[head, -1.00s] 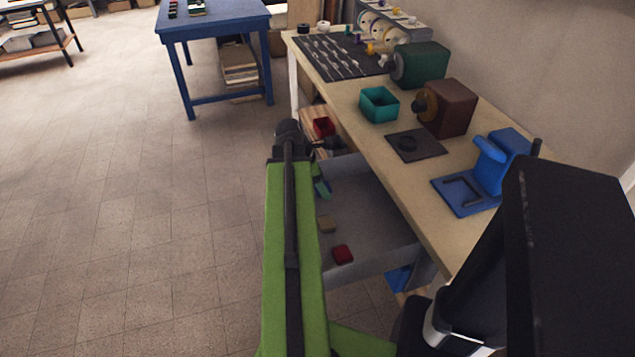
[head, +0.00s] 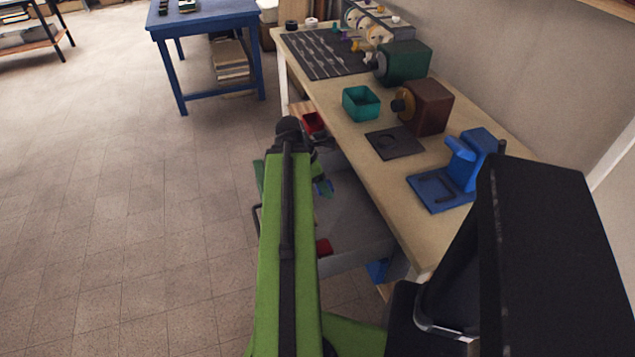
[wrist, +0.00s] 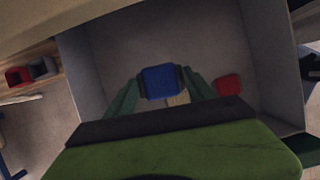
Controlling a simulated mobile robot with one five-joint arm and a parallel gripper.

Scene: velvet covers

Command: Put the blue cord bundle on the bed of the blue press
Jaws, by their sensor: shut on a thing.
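My gripper (wrist: 160,88) is shut on the blue cord bundle (wrist: 160,80), which sits between its green fingers in the wrist view. In the head view my arm hides part of the gripper; the fingers show over the open grey drawer (head: 352,225). From these views I cannot tell how high the bundle is above the drawer floor. The blue press (head: 462,165) stands on the workbench to the right of my gripper. Its flat bed (head: 426,186) faces the bench's near edge and carries a dark slot-like mark. No bundle shows on it.
A red bundle (wrist: 227,84) and a partly hidden tan one (wrist: 178,99) lie in the drawer. The workbench (head: 375,185) also holds a dark square plate (head: 395,142), a teal bin (head: 361,103), a brown machine (head: 428,107) and a green machine (head: 405,62). Open floor lies left.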

